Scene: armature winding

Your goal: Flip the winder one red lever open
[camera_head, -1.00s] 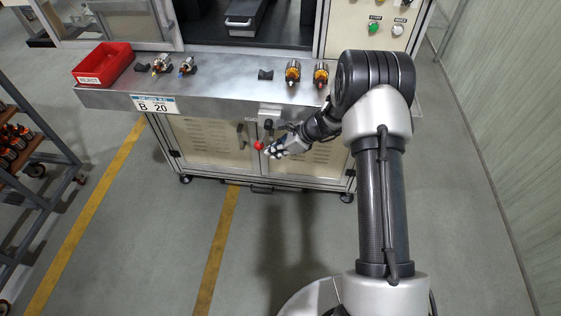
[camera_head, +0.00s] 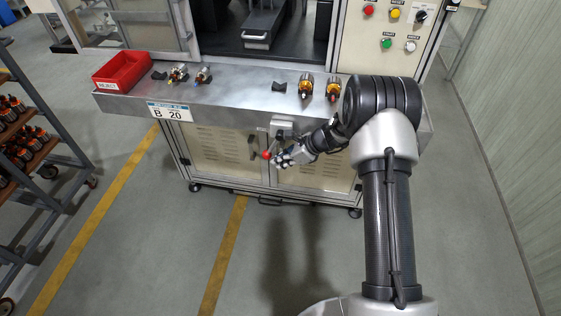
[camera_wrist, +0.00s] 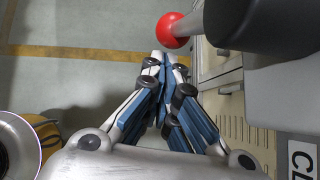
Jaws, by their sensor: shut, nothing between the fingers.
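The red lever is a rod with a red ball knob (camera_head: 266,155), at the front of the winder cabinet (camera_head: 222,150) just below the worktop edge. In the wrist view the red knob (camera_wrist: 173,30) is at the top centre, just beyond my fingertips, with its rod running right to a dark cylinder (camera_wrist: 265,25). My gripper (camera_head: 278,160) is shut and empty, just right of the knob in the head view. In the wrist view its fingertips (camera_wrist: 166,58) come together close to the knob. I cannot tell whether they touch it.
The steel worktop (camera_head: 235,97) holds a red bin (camera_head: 122,71) and several armatures (camera_head: 305,86). A button panel (camera_head: 390,38) is behind at the right. A cart rack (camera_head: 30,150) stands at the left. The floor before the cabinet is clear.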

